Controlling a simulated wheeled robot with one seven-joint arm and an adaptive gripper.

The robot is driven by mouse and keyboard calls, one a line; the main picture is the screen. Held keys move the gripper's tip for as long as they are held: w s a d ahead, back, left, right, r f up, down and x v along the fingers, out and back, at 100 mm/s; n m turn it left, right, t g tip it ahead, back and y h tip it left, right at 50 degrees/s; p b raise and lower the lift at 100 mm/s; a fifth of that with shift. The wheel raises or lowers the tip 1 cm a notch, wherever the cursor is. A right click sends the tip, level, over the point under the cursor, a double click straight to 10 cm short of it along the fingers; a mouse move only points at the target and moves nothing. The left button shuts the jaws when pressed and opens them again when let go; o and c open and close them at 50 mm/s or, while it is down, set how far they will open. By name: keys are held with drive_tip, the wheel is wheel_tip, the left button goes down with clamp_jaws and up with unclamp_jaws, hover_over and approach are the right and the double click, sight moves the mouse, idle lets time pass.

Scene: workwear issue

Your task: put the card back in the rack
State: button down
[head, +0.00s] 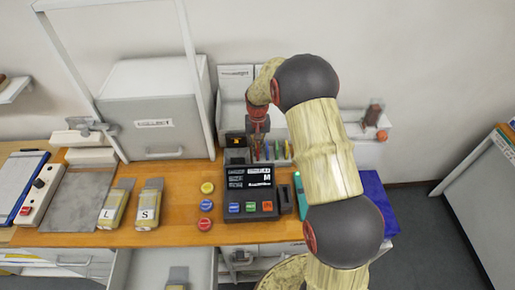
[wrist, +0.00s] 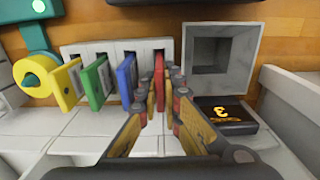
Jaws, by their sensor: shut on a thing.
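The red card (wrist: 159,68) stands upright at the right-hand slot of the white rack (wrist: 90,50) in the wrist view. My gripper (wrist: 170,84) is shut on it; the fingers hide its lower part, and I cannot tell how deep it sits in the slot. The blue card (wrist: 127,78), green card (wrist: 97,82) and yellow card (wrist: 66,84) stand in a row to its left. In the head view, my gripper (head: 257,130) points down behind the black terminal, at the end of the card row.
A grey square bin (wrist: 217,55) and a black device with an orange display (wrist: 225,113) are right of the rack in the wrist view. The black terminal (head: 250,190) and several round buttons (head: 206,205) are in front. A blue box (head: 378,205) stands at right.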

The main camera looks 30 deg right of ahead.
drive_tip(key=c, duration=1.9)
unclamp_jaws()
drive_tip(key=shift+r+p, duration=2.6)
drive_tip(key=shift+r, duration=1.9)
